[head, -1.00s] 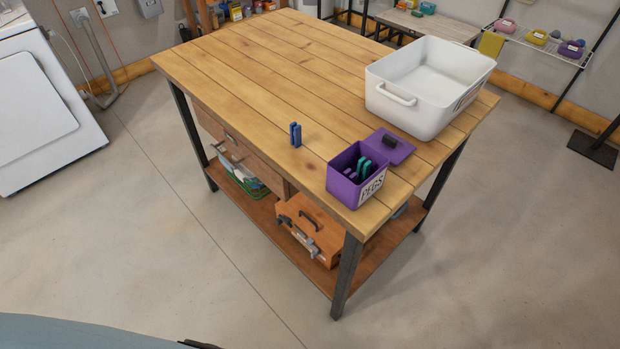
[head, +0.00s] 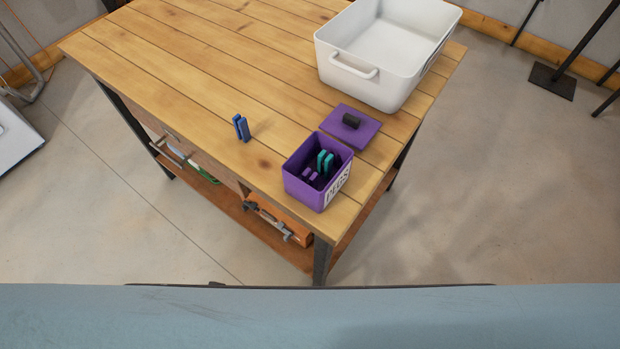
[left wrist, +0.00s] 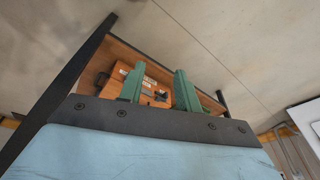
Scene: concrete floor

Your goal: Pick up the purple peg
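A purple box (head: 301,190) with a "PEGS" label stands open on the near corner of the wooden table. Inside it are purple pegs (head: 310,174) and teal pegs (head: 325,163); their lower parts are hidden by the box walls. My right gripper is in neither view.
A purple lid (head: 365,134) with a dark handle lies behind the box. A large white bin (head: 345,77) stands behind that. The wooden tabletop (head: 190,70) is bare to the left. An orange case (head: 284,225) sits on the lower shelf, also in the left wrist view.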

